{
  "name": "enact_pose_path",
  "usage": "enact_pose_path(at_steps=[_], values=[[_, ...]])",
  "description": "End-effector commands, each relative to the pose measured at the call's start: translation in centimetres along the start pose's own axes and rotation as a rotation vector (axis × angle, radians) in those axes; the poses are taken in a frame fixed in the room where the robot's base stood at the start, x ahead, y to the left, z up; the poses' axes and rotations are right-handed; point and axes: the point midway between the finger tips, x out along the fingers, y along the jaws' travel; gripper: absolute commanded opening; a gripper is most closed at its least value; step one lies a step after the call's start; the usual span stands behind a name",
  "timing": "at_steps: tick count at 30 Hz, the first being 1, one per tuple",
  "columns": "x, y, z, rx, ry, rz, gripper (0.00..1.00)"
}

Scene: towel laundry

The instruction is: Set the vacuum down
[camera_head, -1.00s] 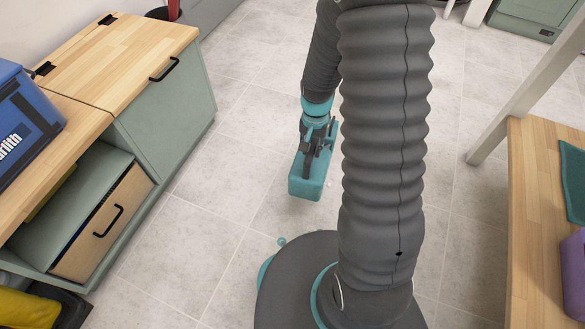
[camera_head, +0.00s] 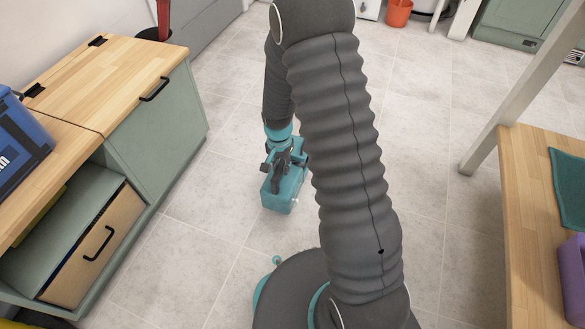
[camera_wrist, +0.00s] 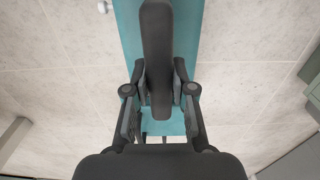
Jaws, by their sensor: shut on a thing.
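The vacuum (camera_head: 284,194) is a teal, box-shaped body with a dark handle on top. In the head view it is left of my arm's thick column, over the grey tiled floor. My gripper (camera_head: 280,165) is above it, shut on its dark handle. In the wrist view the vacuum (camera_wrist: 202,20) shows as a teal strip running up the picture, with the dark handle between the fingers of my gripper (camera_wrist: 159,112). I cannot tell whether its underside touches the floor.
A green cabinet with a wooden top (camera_head: 133,62) stands at the left, with a blue box (camera_head: 20,150) on the counter. A wooden table (camera_head: 520,220) with a white leg is at the right. An orange bucket (camera_head: 399,13) stands at the back. Tiled floor around the vacuum is clear.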

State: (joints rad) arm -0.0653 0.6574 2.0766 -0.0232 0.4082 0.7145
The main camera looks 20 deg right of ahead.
Motion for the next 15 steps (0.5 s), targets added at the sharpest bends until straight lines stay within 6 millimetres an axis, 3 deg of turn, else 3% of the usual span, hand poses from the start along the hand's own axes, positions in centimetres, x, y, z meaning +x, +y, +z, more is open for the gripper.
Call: enact_pose_path(at_steps=[5, 11, 15], values=[[0.8, -1.5, -0.5, 0.000, 0.002, -0.002, 0.00], [1.3, -1.8, -0.5, 0.001, 0.001, -0.001, 0.00], [2.7, -1.8, -0.5, 0.000, 0.001, -0.001, 0.00]])
